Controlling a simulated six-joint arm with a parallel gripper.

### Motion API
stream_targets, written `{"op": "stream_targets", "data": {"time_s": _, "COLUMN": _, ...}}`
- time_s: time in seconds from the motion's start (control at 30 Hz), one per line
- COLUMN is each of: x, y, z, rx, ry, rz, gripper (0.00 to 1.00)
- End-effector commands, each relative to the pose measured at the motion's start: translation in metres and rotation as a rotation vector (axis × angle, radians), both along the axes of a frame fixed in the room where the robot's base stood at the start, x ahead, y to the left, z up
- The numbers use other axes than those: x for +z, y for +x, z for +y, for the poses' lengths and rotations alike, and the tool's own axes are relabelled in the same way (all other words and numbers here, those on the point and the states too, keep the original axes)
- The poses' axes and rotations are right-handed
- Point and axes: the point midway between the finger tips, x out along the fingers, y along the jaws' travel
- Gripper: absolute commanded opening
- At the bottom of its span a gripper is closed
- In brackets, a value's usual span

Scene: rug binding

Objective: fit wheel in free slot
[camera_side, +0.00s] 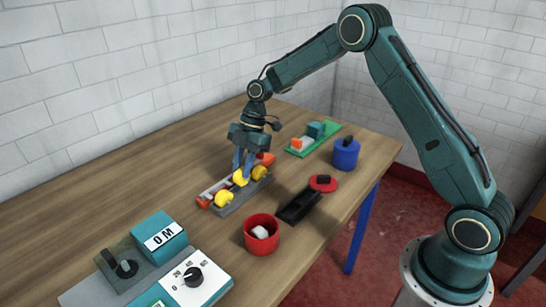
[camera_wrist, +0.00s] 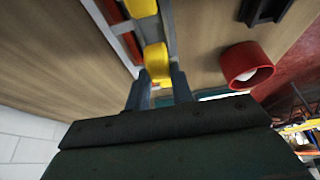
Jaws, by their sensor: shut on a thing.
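Three yellow wheels are in the side view, in a row at a grey slotted rack (camera_side: 232,208). My gripper (camera_side: 243,168) points down and is shut on the middle wheel (camera_side: 241,178), which is at the rack between the other two. The near wheel (camera_side: 223,199) and the far wheel (camera_side: 260,172) are on the rack. In the wrist view the held wheel (camera_wrist: 156,62) is between my fingertips, and another yellow wheel (camera_wrist: 140,8) is beyond it. I cannot tell whether the held wheel is seated in a slot.
A red and white part (camera_side: 206,197) lies along the rack's left side. To the right are a red cup (camera_side: 262,232) with a white piece, a black tray (camera_side: 299,207), a red disc (camera_side: 323,184) and a blue pot (camera_side: 346,154). Control boxes (camera_side: 194,284) stand in front. The table's left is clear.

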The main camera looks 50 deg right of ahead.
Motion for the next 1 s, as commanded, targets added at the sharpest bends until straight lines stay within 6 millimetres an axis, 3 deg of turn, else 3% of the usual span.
{"op": "stream_targets", "data": {"time_s": 0.23, "x": -0.026, "y": 0.000, "z": 0.000, "rx": 0.000, "ry": 0.000, "rz": 0.001, "gripper": 0.01}}
{"op": "stream_targets", "data": {"time_s": 0.73, "x": -0.032, "y": 0.000, "z": 0.000, "rx": 0.000, "ry": 0.001, "rz": 0.000, "gripper": 0.01}}
{"op": "stream_targets", "data": {"time_s": 0.77, "x": -0.032, "y": 0.000, "z": 0.000, "rx": 0.000, "ry": 0.001, "rz": 0.000, "gripper": 0.29}}
{"op": "stream_targets", "data": {"time_s": 0.83, "x": -0.032, "y": 0.000, "z": 0.000, "rx": 0.000, "ry": 0.001, "rz": 0.000, "gripper": 0.42}}
{"op": "stream_targets", "data": {"time_s": 1.0, "x": -0.031, "y": 0.000, "z": 0.000, "rx": 0.000, "ry": 0.000, "rz": 0.000, "gripper": 0.45}}
